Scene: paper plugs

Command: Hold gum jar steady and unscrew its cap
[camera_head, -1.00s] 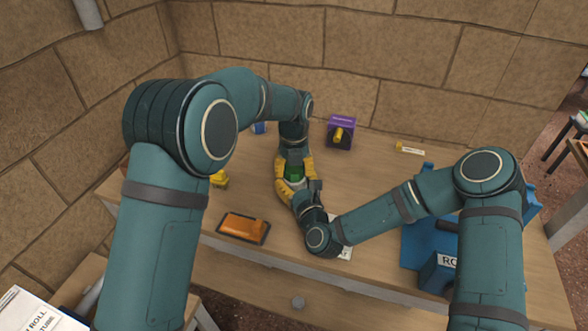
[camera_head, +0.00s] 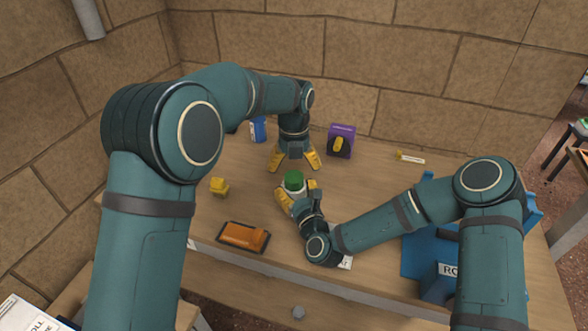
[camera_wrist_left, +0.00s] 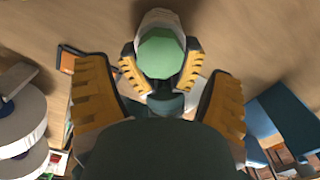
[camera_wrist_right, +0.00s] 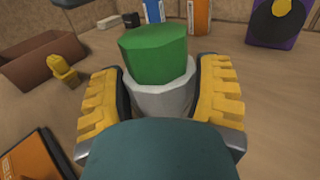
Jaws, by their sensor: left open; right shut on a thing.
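The gum jar is a white jar (camera_wrist_right: 165,98) with a green faceted cap (camera_head: 294,181) sitting on top. It stands upright near the middle of the table. My right gripper (camera_head: 298,193) is shut around the jar's white body from the front, below the cap. The cap also shows in the right wrist view (camera_wrist_right: 153,54) and in the left wrist view (camera_wrist_left: 161,53). My left gripper (camera_head: 294,163) is open and empty, with its yellow fingers spread, above and behind the jar, apart from the cap.
An orange block in a dark tray (camera_head: 264,240) lies front left. A small yellow object (camera_head: 219,186) stands left of the jar. A blue box (camera_head: 258,130) and a purple box (camera_head: 341,140) are at the back. A blue dispenser (camera_head: 438,272) is at right. Bare table lies between.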

